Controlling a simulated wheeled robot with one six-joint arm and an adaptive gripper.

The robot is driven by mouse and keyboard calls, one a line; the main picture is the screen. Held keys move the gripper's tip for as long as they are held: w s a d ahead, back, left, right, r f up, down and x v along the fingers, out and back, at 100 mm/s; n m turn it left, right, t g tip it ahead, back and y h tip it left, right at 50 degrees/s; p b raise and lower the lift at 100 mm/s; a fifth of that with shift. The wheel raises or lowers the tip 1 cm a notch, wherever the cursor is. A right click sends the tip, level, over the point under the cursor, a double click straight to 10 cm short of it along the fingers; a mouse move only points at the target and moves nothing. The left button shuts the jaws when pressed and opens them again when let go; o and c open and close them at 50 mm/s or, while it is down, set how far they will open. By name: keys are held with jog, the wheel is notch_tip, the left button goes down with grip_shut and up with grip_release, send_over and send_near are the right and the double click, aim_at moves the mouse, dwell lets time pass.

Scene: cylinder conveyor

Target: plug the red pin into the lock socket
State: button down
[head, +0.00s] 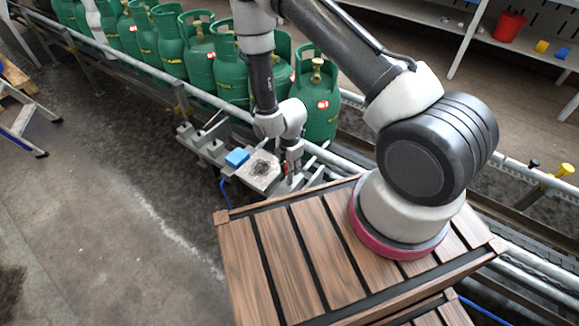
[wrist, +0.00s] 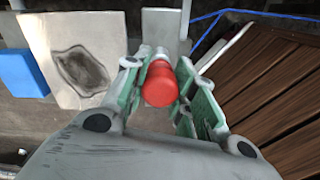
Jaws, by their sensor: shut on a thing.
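The red pin (wrist: 160,84) sits between the green-padded fingers of my gripper (wrist: 165,92) in the wrist view, and the gripper is shut on it. In the head view my gripper (head: 291,165) points down beside a grey metal plate, with a small bit of red showing at the fingers. The lock socket cannot be made out; the gripper and pin may hide it. Whether the pin's lower end touches anything cannot be told.
A grey plate (head: 259,172) with a dark smudge and a blue block (head: 237,157) lie left of my gripper. Green gas cylinders (head: 200,55) line the conveyor behind. A slatted wooden deck (head: 300,255) is in front. Conveyor rails (head: 130,68) run diagonally.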

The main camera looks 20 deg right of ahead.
jog(key=shift+f, duration=1.05)
jog(key=c, duration=1.1)
grip_release()
notch_tip(320, 180, up, 12)
jog(key=shift+r, duration=0.1)
jog(key=shift+s+d+m, duration=0.1)
jog(key=shift+s+m, duration=0.1)
jog(key=shift+m, duration=0.3)
jog(key=s+d+r+m+g+h, duration=0.1)
jog(key=s+d+m+g, duration=0.15)
jog(key=s+m, duration=0.3)
jog(key=s+d+r+m+t, duration=0.2)
jog(key=s+d+r+m, duration=0.2)
jog(key=r, duration=1)
jog(key=s+d+r+m+t, duration=0.2)
jog(key=s+d+r+m, duration=0.2)
jog(key=r, duration=1)
jog(key=s+d+r+m+t+y, duration=0.1)
jog(key=s+d+r+m+t, duration=0.2)
jog(key=r+m, duration=0.4)
notch_tip(320, 180, up, 8)
jog(key=shift+s+d+f+m, duration=0.15)
jog(key=shift+s+d+m, duration=0.35)
jog(key=shift+s, duration=0.55)
